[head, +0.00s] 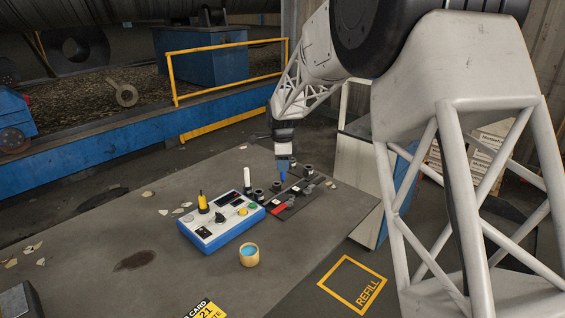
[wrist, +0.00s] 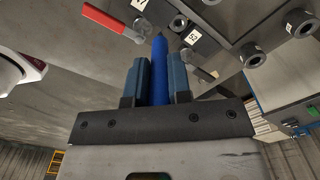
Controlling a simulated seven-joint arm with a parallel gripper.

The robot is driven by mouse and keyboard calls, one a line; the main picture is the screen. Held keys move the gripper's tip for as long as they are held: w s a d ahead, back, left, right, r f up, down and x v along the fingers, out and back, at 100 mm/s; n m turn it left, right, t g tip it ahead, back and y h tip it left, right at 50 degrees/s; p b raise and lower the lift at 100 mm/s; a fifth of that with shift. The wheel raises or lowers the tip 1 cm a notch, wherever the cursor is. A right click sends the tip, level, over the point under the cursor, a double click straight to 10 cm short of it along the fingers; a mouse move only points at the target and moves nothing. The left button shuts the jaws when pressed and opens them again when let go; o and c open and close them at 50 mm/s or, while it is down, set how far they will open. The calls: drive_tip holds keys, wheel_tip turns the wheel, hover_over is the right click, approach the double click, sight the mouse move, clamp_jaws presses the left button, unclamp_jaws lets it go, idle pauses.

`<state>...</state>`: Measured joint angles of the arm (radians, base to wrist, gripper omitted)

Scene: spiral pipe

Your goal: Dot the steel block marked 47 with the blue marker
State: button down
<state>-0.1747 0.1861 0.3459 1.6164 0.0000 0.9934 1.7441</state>
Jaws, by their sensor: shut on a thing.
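My gripper (head: 284,153) is shut on the blue marker (head: 282,172), which points down over the dark fixture plate at the table's right. In the wrist view the marker (wrist: 161,72) sits between the two blue-grey fingers (wrist: 158,80), tip toward the blocks. Round dark steel pieces with center holes stand around it (head: 276,187). In the wrist view one white label reads like 52 (wrist: 193,36); another label (wrist: 140,4) is cut off at the top edge. I cannot tell which piece is marked 47, nor whether the tip touches anything.
A red-handled clamp (head: 278,209) and a grey-handled one (head: 308,189) lie close by the marker. A blue and white control box (head: 220,222), a white upright cylinder (head: 246,182) and a cup of blue liquid (head: 250,261) stand left and front.

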sight(283, 178)
drive_tip(key=shift+f, duration=2.4)
drive_tip(key=shift+f, duration=0.65)
idle(1.2)
drive_tip(key=shift+r, duration=0.1)
drive_tip(key=shift+r, duration=3.5)
